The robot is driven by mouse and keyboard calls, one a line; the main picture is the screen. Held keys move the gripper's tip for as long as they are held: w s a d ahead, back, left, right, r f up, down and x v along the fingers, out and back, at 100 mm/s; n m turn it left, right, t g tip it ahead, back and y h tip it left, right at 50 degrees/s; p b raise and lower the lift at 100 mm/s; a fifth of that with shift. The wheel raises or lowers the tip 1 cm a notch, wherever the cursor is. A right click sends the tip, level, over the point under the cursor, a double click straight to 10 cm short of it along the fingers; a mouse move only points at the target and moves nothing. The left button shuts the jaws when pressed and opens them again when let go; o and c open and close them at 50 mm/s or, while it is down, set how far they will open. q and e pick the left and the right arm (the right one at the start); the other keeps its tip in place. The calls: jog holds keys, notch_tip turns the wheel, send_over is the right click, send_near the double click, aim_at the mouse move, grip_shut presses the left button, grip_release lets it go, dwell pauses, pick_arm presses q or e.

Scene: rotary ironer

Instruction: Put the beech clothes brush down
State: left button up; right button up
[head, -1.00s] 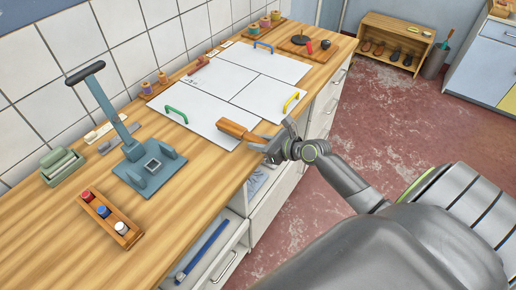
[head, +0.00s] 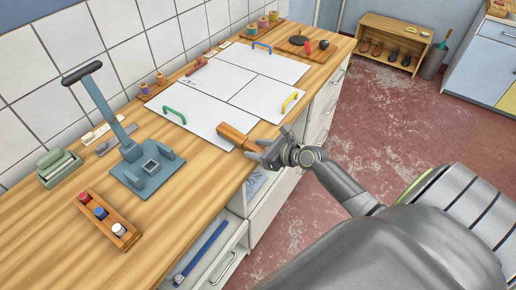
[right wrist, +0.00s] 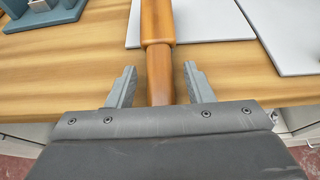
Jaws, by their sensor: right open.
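My right gripper (head: 259,149) is at the near end of the brush. In the right wrist view the right gripper (right wrist: 160,75) is open, with a finger on each side of the handle and gaps on both sides. My left gripper is not in view.
White panels (head: 262,97) with green, yellow and blue handles cover the far worktop (head: 190,205). A blue-grey press stand (head: 147,165) and a wooden holder with several coloured pots (head: 108,218) stand left. Bare wood lies between them and the front edge. A drawer (head: 215,262) below is open.

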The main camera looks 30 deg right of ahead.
jog(key=shift+r, duration=0.25)
jog(key=shift+s+d, duration=0.2)
jog(key=shift+s, duration=0.1)
jog(key=v, duration=1.1)
jog(key=shift+s, duration=0.1)
